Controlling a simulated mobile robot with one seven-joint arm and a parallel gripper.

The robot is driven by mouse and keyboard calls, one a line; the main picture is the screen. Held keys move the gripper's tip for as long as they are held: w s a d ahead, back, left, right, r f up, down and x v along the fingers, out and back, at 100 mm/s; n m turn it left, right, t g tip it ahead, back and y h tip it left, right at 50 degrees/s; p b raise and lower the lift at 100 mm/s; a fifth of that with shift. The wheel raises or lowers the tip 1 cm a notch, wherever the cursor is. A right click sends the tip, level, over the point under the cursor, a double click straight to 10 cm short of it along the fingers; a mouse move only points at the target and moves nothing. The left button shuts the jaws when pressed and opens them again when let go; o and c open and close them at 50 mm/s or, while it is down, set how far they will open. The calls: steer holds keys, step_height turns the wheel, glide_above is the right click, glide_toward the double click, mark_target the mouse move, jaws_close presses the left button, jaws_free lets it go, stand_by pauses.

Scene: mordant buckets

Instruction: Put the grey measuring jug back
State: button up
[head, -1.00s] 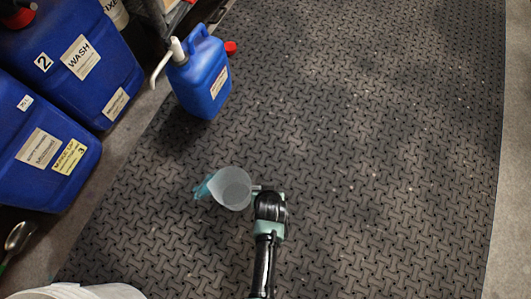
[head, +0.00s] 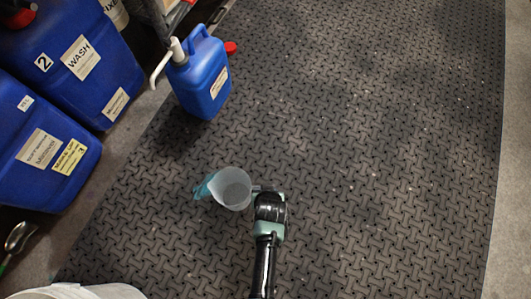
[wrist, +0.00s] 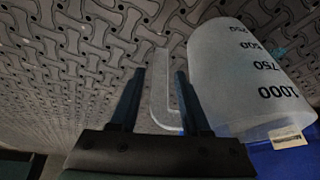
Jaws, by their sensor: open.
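The grey measuring jug (head: 234,190) is on or just above the dark mat in the head view; which of these I cannot tell. In the wrist view the translucent jug (wrist: 235,75) fills the upper right, with black numbers up to 1000 on its side. My gripper (head: 262,190) is just to the right of the jug, on its handle side. In the wrist view my gripper (wrist: 160,92) is open, with the pale jug handle (wrist: 158,100) between its two dark fingers. I see gaps between handle and fingers.
A blue jerrycan with a white pump (head: 205,80) stands above the jug. Large blue labelled containers (head: 80,60) line the left side. A white bucket (head: 80,292) is at bottom left, near a metal ladle (head: 18,238). The mat (head: 380,130) is clear to the right.

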steer(key=a+p+v, duration=0.1)
steer(key=p+v, duration=0.7)
steer(key=v, duration=0.3)
steer(key=w+d+r+t, duration=0.3)
steer(key=w+r+t, duration=0.3)
steer(key=w+r, duration=1.3)
steer(key=w+r+t, duration=0.3)
steer(key=r, duration=1)
steer(key=w+r+t, duration=0.3)
steer(key=w+r, duration=0.1)
steer(key=r, duration=0.9)
steer(key=s+r+t, duration=0.3)
steer(key=r, duration=0.9)
steer(key=s+r+t, duration=0.2)
steer(key=r+t, duration=0.1)
steer(key=r, duration=0.9)
steer(key=s+a+r+m+t, duration=0.1)
steer(key=s+r+t, duration=0.3)
steer(key=s+r, duration=0.7)
step_height(320, 180, up, 4)
steer(key=shift+s+f+t+h, duration=0.15)
steer(key=shift+s+t+h, duration=0.05)
steer(key=shift+t+h, duration=0.2)
step_height(320, 180, up, 50)
steer(key=p, duration=4.9)
steer(key=shift+f, duration=0.2)
